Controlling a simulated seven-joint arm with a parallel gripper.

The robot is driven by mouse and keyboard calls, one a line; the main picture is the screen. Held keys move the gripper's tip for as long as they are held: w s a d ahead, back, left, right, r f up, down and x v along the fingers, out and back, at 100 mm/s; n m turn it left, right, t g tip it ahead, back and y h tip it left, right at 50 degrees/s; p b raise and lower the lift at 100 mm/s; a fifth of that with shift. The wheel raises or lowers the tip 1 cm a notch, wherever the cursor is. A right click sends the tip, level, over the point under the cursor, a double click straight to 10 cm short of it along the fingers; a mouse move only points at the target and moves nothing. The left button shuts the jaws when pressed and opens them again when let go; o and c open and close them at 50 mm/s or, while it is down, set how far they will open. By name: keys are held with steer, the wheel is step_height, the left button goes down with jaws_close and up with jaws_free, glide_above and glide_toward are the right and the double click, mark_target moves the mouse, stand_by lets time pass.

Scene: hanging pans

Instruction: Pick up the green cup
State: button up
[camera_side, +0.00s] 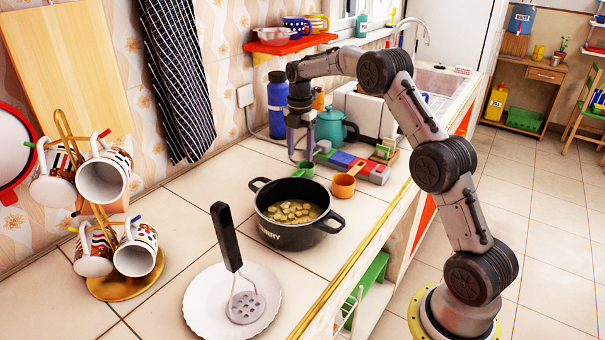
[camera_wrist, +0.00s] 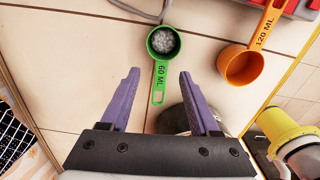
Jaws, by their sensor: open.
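The green cup is a small measuring cup marked 60 ML, with pale granules in its bowl. It lies on the tiled counter between the black pot and the red and blue boxes in the side view (camera_side: 306,167). In the wrist view the green cup (camera_wrist: 159,72) is ahead of my gripper, its handle pointing back between the fingers. My gripper (camera_side: 299,151) points down close above the cup in the side view. In the wrist view my gripper (camera_wrist: 160,75) has its two purple fingers wide apart, with nothing held.
An orange 120 ML cup (camera_side: 344,186) sits right of the green cup. A black pot (camera_side: 289,235) with food stands in front. A teal kettle (camera_side: 331,130) and blue bottle (camera_side: 277,103) stand behind. Mugs on a stand (camera_side: 110,285) and a white plate (camera_side: 200,305) are farther left.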

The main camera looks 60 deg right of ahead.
mark_target(300, 171)
steer(key=f, duration=0.7)
steer(key=shift+s+a+f, duration=0.15)
steer(key=shift+a+f, duration=0.05)
jaws_close()
